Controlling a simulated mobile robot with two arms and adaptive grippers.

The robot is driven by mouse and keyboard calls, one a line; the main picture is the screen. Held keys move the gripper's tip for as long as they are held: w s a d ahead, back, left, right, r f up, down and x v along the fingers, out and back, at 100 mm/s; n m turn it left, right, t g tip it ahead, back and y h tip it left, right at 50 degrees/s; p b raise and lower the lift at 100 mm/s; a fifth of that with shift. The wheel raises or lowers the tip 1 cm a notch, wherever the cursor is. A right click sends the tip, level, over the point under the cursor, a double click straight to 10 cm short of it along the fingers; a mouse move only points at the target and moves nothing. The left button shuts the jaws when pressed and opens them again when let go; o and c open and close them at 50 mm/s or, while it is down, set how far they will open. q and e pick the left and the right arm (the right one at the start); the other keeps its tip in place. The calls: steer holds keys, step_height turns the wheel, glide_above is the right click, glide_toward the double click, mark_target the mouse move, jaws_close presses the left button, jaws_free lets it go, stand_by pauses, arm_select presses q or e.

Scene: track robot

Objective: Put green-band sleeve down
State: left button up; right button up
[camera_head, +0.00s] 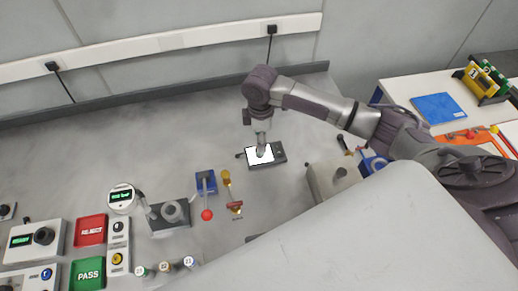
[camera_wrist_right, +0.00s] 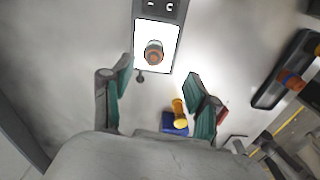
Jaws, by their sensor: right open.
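A small sleeve with a coppery end (camera_wrist_right: 153,54) stands on the lit white panel (camera_wrist_right: 143,34) of a dark device in the right wrist view. Its narrow band looks greenish, but is too small to be sure. My right gripper (camera_wrist_right: 158,78) is open, with its teal-padded fingers spread and nothing between them; the sleeve lies just beyond the fingertips. In the head view the right gripper (camera_head: 261,148) is over the lit panel (camera_head: 254,156) and hides the sleeve. My left gripper is not in view.
Labelled pegs (camera_head: 165,267) stand at the front, near the green PASS pad (camera_head: 88,273) and red REJECT pad (camera_head: 91,230). A blue device with a red-knobbed lever (camera_head: 206,214) and a brass fixture (camera_head: 228,185) stand left of the panel. The rear bench is clear.

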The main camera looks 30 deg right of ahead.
steer(key=shift+f, duration=0.95)
steer(key=shift+w+f+p, duration=0.15)
steer(key=shift+f+p, duration=0.25)
steer(key=shift+f, duration=0.15)
steer(key=f, duration=0.3)
steer(key=f+p, duration=0.1)
steer(key=shift+w+d+f, duration=0.1)
steer(key=shift+w+f, duration=0.1)
steer(key=shift+w, duration=0.05)
jaws_close()
steer(key=shift+r, duration=0.1)
